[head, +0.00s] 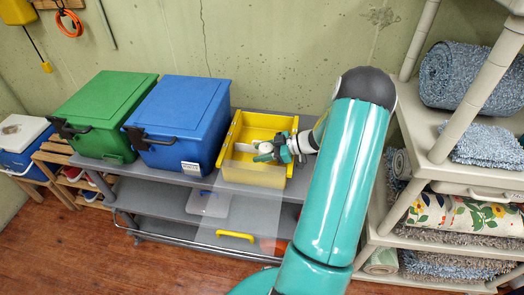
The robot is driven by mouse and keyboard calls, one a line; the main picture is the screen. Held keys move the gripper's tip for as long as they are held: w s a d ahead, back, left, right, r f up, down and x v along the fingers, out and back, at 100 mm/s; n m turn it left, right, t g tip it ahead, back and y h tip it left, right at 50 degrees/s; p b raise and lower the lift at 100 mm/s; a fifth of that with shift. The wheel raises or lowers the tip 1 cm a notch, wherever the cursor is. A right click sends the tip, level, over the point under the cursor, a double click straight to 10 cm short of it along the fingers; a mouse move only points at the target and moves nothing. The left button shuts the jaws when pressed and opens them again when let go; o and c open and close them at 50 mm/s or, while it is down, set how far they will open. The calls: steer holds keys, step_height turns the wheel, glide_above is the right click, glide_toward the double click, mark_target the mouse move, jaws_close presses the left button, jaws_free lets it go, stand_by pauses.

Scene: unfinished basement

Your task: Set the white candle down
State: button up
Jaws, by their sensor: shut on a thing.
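My gripper (268,152) reaches in from the right, over the yellow bin (236,129) on the grey shelf unit. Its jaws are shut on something. A small whitish piece (245,147) shows at the fingertips and appears to be the white candle, mostly hidden by the fingers. It is within the bin's outline in the head view. I cannot tell whether it touches the bin floor.
A blue lidded box (180,115) and a green lidded box (105,108) stand left of the bin. A clear panel with a yellow handle (235,235) hangs at the bin's front. Rolled rugs (470,77) fill a beige shelf at right.

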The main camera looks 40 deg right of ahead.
steer(key=shift+f, duration=0.25)
steer(key=o, duration=1)
steer(key=shift+o, duration=0.2)
